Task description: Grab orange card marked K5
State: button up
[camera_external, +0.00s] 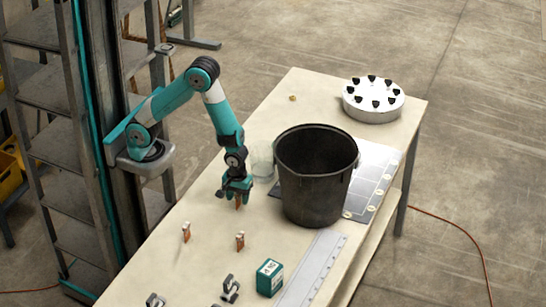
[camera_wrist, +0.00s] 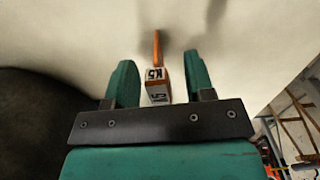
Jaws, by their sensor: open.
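The orange card marked K5 (camera_wrist: 156,52) stands between the two teal fingers of my gripper (camera_wrist: 160,68) in the wrist view. Its white end label reads K5, with another marked face below it. Gaps show on both sides, so the fingers do not touch it there. In the external view my gripper (camera_external: 238,190) points down at the table, open, left of the black bucket. A bit of the orange card (camera_external: 238,203) shows under the fingers; the rest is hidden. Two similar orange-brown pieces with pale tops, one at left (camera_external: 186,232) and one nearer the front (camera_external: 240,241), stand apart; their marks are unreadable.
The large black bucket (camera_external: 312,195) stands close right of my gripper, with a clear jar (camera_external: 263,162) behind. A green box (camera_external: 270,279), a metal strip (camera_external: 314,266) and black clips (camera_external: 230,289) lie in front. A white round holder (camera_external: 373,107) stands at the back right.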

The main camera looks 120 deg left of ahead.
jog(key=shift+f, duration=0.1)
jog(key=shift+c, duration=0.2)
grip_shut()
